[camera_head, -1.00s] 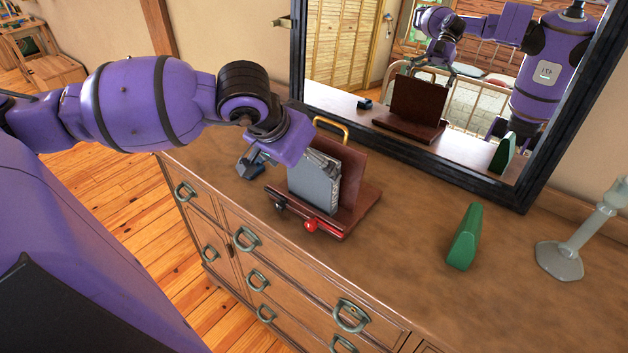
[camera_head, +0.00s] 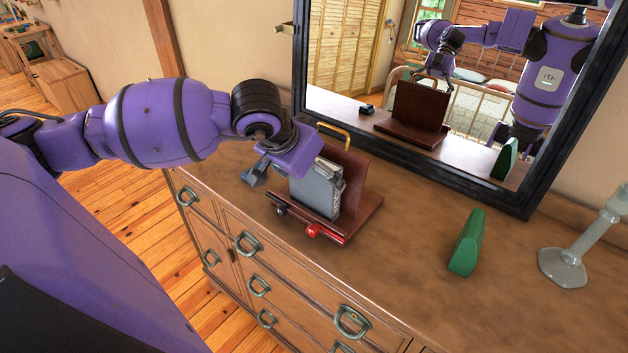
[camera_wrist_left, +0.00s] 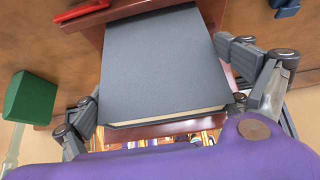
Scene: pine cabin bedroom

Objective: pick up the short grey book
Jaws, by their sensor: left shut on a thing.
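The short grey book (camera_head: 314,198) stands upright in a reddish-brown wooden book stand (camera_head: 368,208) on the dresser, beside its tall end panel. My left gripper (camera_head: 326,174) reaches down from the left and is shut on the book's upper part. In the left wrist view the grey cover (camera_wrist_left: 165,62) fills the middle, with a finger of my left gripper (camera_wrist_left: 163,85) at each side and the pale page edge toward me. I cannot tell whether the book's lower edge still touches the stand. My right gripper is out of view.
A small dark-blue object (camera_head: 254,178) lies left. A green wedge (camera_head: 467,243) and glass candlestick (camera_head: 566,262) stand right; a mirror (camera_head: 440,160) is behind.

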